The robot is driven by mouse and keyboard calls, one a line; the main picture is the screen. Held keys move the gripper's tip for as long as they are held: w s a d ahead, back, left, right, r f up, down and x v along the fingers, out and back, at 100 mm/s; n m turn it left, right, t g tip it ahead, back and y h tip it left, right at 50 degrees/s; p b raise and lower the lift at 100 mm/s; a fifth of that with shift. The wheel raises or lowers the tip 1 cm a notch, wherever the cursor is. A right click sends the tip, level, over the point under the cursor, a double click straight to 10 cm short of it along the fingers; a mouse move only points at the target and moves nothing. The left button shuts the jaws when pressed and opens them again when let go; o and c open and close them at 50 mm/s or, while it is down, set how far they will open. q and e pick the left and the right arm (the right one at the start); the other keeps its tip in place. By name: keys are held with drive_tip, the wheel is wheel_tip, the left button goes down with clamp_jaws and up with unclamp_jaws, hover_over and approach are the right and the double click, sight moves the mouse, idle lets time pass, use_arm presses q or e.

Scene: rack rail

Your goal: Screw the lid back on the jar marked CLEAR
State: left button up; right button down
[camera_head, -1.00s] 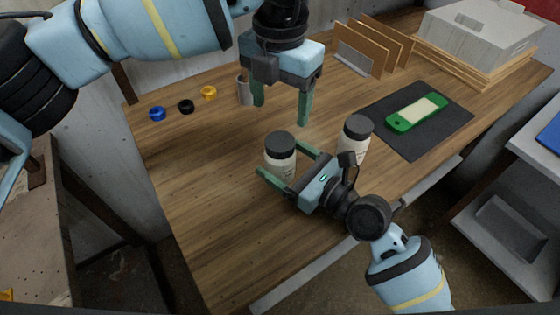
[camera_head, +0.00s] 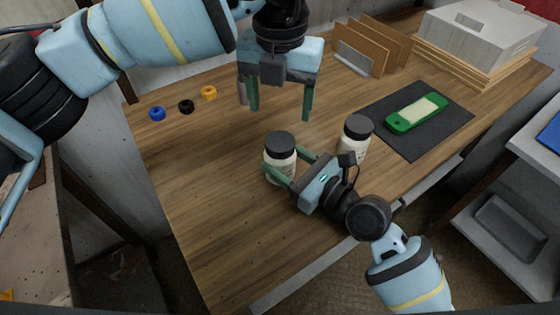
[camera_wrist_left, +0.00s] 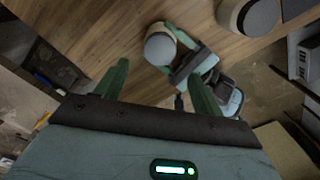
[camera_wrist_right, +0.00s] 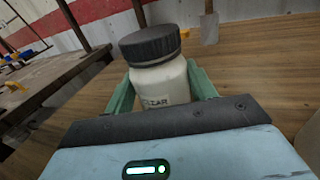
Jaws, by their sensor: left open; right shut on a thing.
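A white jar (camera_head: 279,160) with a dark lid (camera_head: 279,143) stands on the table. In the right wrist view its label (camera_wrist_right: 158,102) is partly hidden, with letters ending in "AR" showing. The lid (camera_wrist_right: 150,43) sits on the jar's mouth; I cannot tell whether it is screwed tight. My right gripper (camera_head: 286,167) is shut on the jar body, one finger on each side. My left gripper (camera_head: 280,113) is open and empty, above and behind the jar, fingers pointing down. In the left wrist view the lid (camera_wrist_left: 160,48) lies beyond the fingertips.
A second white jar with a dark lid (camera_head: 356,128) stands close on the right. Blue (camera_head: 157,114), black (camera_head: 186,106) and yellow (camera_head: 209,92) rings lie at the back left. A green device (camera_head: 416,113) lies on a dark mat (camera_head: 445,126). The table's front left is clear.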

sight(280, 141)
use_arm(q)
drive_tip(key=shift+n, duration=0.4)
drive_tip(key=shift+f, duration=4)
drive_tip(key=shift+c, duration=0.4)
drive_tip(key=c, duration=0.9)
drive_tip(key=m, duration=0.6)
drive_tip(key=shift+m, duration=0.3)
drive_tip(key=shift+c, duration=0.2)
drive_tip(key=m, duration=0.4)
drive_tip(key=shift+m, duration=0.4)
drive_tip(key=m, duration=0.3)
drive_tip(key=o, duration=1.1)
